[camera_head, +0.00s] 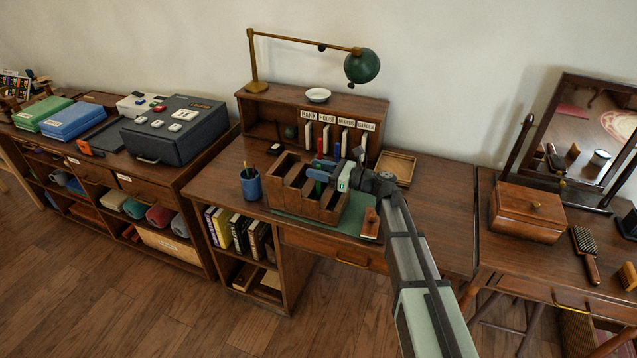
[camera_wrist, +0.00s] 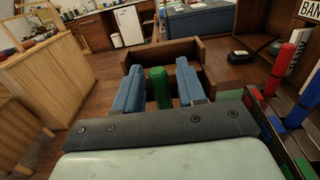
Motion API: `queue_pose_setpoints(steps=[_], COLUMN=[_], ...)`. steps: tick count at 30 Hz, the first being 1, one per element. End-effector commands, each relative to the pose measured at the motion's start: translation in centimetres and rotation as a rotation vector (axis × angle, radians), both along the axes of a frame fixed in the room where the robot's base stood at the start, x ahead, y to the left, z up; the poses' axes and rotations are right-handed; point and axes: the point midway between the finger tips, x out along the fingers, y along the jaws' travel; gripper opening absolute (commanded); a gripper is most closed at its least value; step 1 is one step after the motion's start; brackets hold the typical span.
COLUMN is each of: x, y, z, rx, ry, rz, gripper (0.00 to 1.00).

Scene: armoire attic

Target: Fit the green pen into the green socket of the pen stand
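The green pen (camera_wrist: 159,88) stands between the two blue fingers of my gripper (camera_wrist: 158,85) in the wrist view, with narrow gaps on both sides. In the head view the green pen (camera_head: 319,187) shows just below my gripper (camera_head: 329,177), over the compartments of a wooden box (camera_head: 291,192). Its lower end is hidden. Coloured red, green and blue socket patches (camera_wrist: 278,122) show at the right edge of the wrist view, beside upright red and blue pens. The green socket's opening is not clear.
A blue cup (camera_head: 250,185) stands left of the box. Behind are a labelled letter rack (camera_head: 285,95) and a green lamp (camera_head: 361,66). A shallow wooden tray (camera_head: 397,166) lies to the right. The desk's right part is clear.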

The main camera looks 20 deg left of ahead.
Motion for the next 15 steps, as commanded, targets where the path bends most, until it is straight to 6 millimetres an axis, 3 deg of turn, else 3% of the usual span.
queue_pose_setpoints(steps=[12, 15], x=[0.00, 0.00], y=[-0.02, -0.02], z=[0.00, 0.00], rx=[0.000, 0.000], ry=[0.000, 0.000], rz=[0.000, 0.000], gripper=[0.00, 0.00])
